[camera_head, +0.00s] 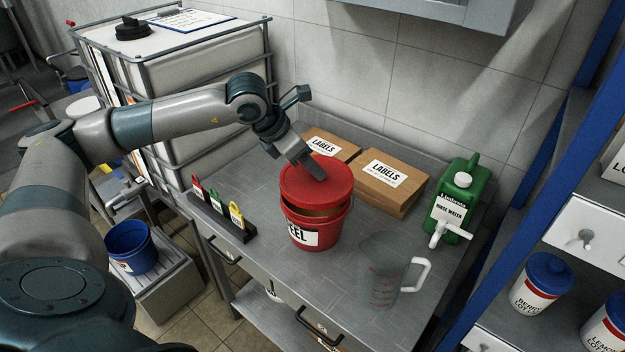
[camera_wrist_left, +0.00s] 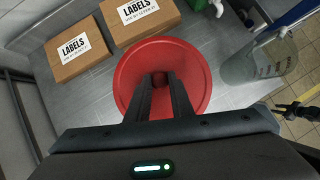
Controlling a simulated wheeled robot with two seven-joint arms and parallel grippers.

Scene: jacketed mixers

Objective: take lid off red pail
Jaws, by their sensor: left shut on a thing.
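The red pail (camera_head: 313,234) stands on the grey worktop with a white label on its front. Its red lid (camera_head: 306,188) is lifted off the rim and slightly tilted, with a gap showing brownish contents below. My left gripper (camera_head: 314,168) is shut on the lid's small knob from above. In the left wrist view the lid (camera_wrist_left: 197,70) is a round red disc, and my gripper fingers (camera_wrist_left: 163,84) close on its red knob. The lid hides the pail there. A dark jointed shape at that view's right edge may be my right gripper; its jaws are unclear.
Two LABELS boxes (camera_head: 391,184) stand behind the pail. A green rinse-water canister (camera_head: 457,198) and a clear jug (camera_head: 383,280) stand to the right. A rack of coloured tags (camera_head: 218,212) is left. Bare worktop (camera_head: 300,285) lies in front.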

